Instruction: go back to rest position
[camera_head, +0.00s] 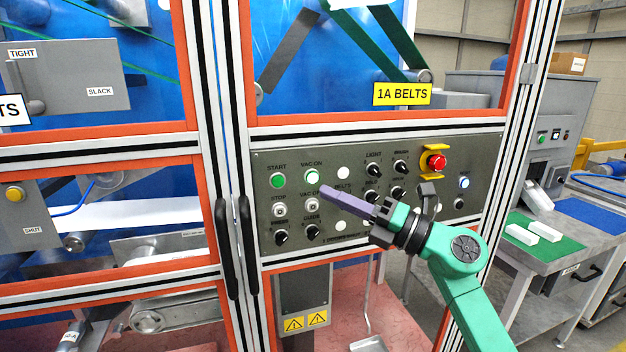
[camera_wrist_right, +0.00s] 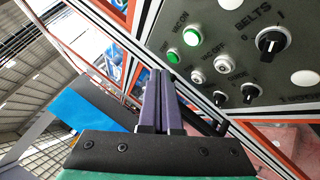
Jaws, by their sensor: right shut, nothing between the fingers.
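My right gripper (camera_head: 326,190) is shut and empty, with its purple fingers together. Its fingertips are in front of the grey control panel (camera_head: 345,238), just below and right of the lit VAC ON button (camera_head: 312,176); I cannot tell whether they touch the panel. In the right wrist view the shut fingers (camera_wrist_right: 160,75) point up toward the panel, close to the lit green START button (camera_wrist_right: 173,56) and the VAC ON button (camera_wrist_right: 192,37). My right arm comes in from the lower right. My left gripper is not in view.
A red emergency stop (camera_head: 436,162) and several black knobs are on the panel. Black door handles (camera_head: 246,240) stand left of it, by the orange-framed machine doors. A bench (camera_head: 566,228) with a green mat and white blocks is at the right.

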